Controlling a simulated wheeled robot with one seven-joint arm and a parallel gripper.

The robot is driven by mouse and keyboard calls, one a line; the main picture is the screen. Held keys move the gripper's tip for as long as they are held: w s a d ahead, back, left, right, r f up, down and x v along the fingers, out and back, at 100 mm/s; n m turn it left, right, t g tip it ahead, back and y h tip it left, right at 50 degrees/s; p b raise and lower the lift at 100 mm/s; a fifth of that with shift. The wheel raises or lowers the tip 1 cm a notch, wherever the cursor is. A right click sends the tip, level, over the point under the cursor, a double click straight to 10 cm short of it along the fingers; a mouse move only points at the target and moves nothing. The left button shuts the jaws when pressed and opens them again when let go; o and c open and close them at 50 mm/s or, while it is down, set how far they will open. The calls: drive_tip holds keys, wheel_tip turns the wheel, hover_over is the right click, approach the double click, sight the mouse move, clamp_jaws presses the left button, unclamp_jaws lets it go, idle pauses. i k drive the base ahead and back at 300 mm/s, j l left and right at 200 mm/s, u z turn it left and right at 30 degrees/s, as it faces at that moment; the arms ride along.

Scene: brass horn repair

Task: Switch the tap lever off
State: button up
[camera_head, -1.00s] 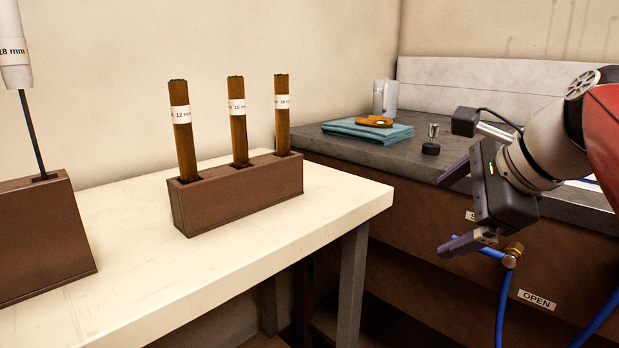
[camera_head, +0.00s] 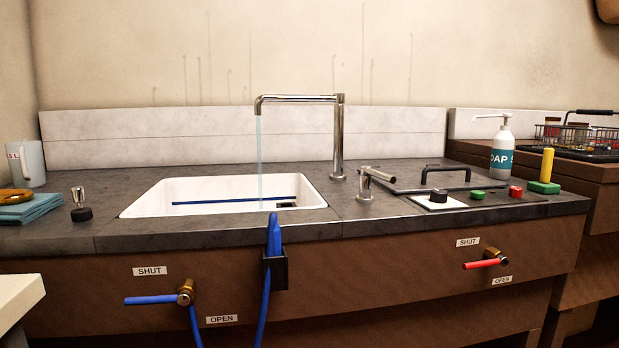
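The chrome tap (camera_head: 338,135) stands behind the sink, its spout reaching left over the white basin (camera_head: 150,197). A thin stream of water (camera_head: 259,155) falls from the spout. A short chrome post with a side handle, which looks like the tap lever (camera_head: 367,185), stands on the counter right of the basin. Below the counter, a blue valve lever (camera_head: 150,300) and a red valve lever (camera_head: 482,264) both point left, each between a SHUT and an OPEN label. My gripper is not in view.
A blue hose (camera_head: 266,290) hangs in a dark holder on the counter front. A black-handled lid (camera_head: 445,180), coloured knobs and a soap bottle (camera_head: 502,148) are at the right.

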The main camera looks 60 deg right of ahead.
sight(365, 169)
drive_tip(key=z, duration=2.2)
